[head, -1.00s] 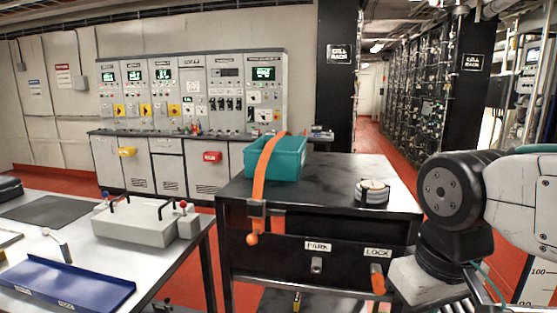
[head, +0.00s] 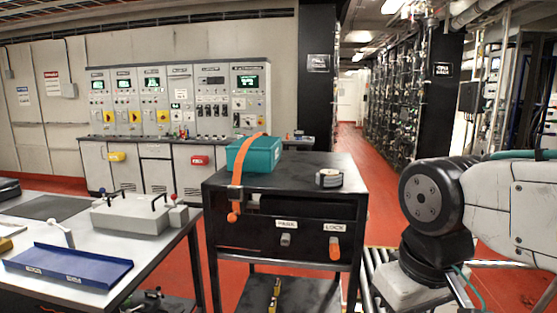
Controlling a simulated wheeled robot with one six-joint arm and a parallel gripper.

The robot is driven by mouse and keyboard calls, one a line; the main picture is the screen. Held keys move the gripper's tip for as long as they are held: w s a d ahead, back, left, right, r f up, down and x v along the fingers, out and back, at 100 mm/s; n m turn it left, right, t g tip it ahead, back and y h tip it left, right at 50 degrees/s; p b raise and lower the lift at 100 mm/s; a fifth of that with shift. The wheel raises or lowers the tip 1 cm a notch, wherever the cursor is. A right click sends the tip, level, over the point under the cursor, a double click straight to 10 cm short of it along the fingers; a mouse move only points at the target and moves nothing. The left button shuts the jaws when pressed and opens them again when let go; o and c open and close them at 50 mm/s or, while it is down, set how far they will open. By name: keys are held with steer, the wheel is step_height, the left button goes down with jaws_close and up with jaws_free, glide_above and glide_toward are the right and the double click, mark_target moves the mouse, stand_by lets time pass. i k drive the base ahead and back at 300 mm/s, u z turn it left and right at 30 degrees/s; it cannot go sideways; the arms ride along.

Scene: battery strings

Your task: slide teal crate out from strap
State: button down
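The teal crate (head: 263,154) sits on the left part of the black cart's top (head: 290,178). An orange strap (head: 239,172) passes over the crate's left part and hangs down the cart's front left, ending in an orange ball knob (head: 232,217). The strap's far end behind the crate is hidden. My gripper is out of view; only links of my arm show at the right.
A round roll (head: 329,178) lies on the cart's right side. PARK and LOCK labels with handles (head: 335,248) mark the cart's front. A steel table (head: 150,252) at left holds a grey box (head: 130,215) and blue tray (head: 68,268). Red floor is open behind the cart.

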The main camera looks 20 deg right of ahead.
mark_target(263, 154)
steer(key=z, duration=0.05)
steer(key=k, duration=0.55)
steer(key=u, duration=1)
steer(key=i, duration=1.5)
steer(key=z, duration=0.6)
steer(key=i, duration=0.75)
steer(key=z, duration=0.7)
